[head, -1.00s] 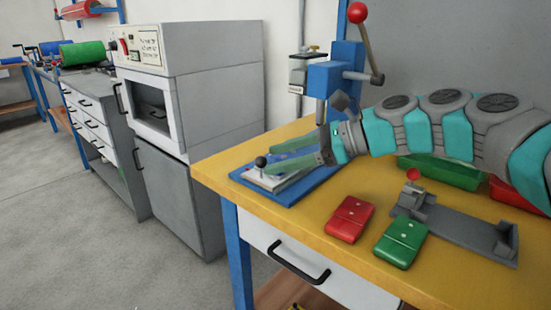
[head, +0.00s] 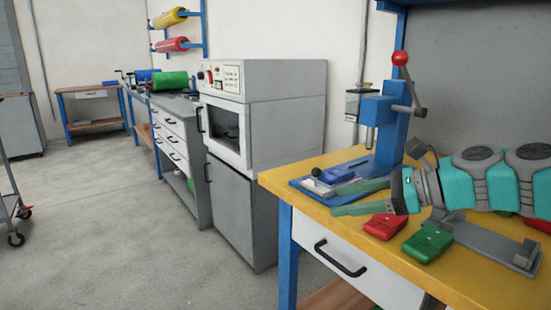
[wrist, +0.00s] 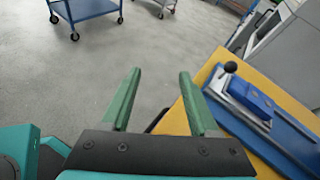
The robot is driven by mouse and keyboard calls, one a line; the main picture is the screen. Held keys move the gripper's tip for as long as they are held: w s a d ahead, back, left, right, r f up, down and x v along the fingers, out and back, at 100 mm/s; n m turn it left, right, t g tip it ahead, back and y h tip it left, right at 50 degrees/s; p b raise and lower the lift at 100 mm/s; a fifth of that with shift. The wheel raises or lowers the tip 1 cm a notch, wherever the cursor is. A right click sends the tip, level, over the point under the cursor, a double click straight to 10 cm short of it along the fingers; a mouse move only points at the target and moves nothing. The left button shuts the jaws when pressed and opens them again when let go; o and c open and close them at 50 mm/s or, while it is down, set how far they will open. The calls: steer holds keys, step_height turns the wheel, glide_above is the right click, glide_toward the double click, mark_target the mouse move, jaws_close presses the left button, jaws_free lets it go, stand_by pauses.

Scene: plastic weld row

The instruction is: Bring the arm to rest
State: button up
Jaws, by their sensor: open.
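My gripper (head: 334,200) has two green fingers, spread apart with nothing between them. In the head view it reaches left past the yellow table's front edge, close in front of the blue press base (head: 302,186). In the wrist view my gripper (wrist: 160,73) points over the grey floor, with the table at its right. A blue part (head: 337,174) lies in the fixture on the press base, apart from the fingers; it also shows in the wrist view (wrist: 250,99). My arm stretches in from the right over the table.
The blue press (head: 392,130) with a red-knobbed lever stands behind my gripper. A red case (head: 384,227), a green case (head: 428,243) and a grey fixture (head: 485,240) lie on the table (head: 320,168). A grey oven (head: 262,85) stands to the left. Open floor lies further left.

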steer(key=s+a+f+n+g+h, duration=0.5)
steer(key=s+a+f+n, duration=0.4)
steer(key=s+f, duration=0.35)
steer(key=s+d+f+n+g+h, duration=0.1)
steer(key=s+d+f+n+h, duration=0.2)
steer(key=s+d+f+n, duration=0.2)
steer(key=s+d+f+n+g+h, duration=0.1)
steer(key=s+d+f+n+h, duration=0.3)
steer(key=s, duration=0.7)
step_height(320, 180, down, 4)
steer(key=d+n, duration=0.1)
steer(key=n, duration=0.1)
steer(key=shift+s+d+r+n+g, duration=0.25)
steer(key=shift+s+n+g, duration=0.05)
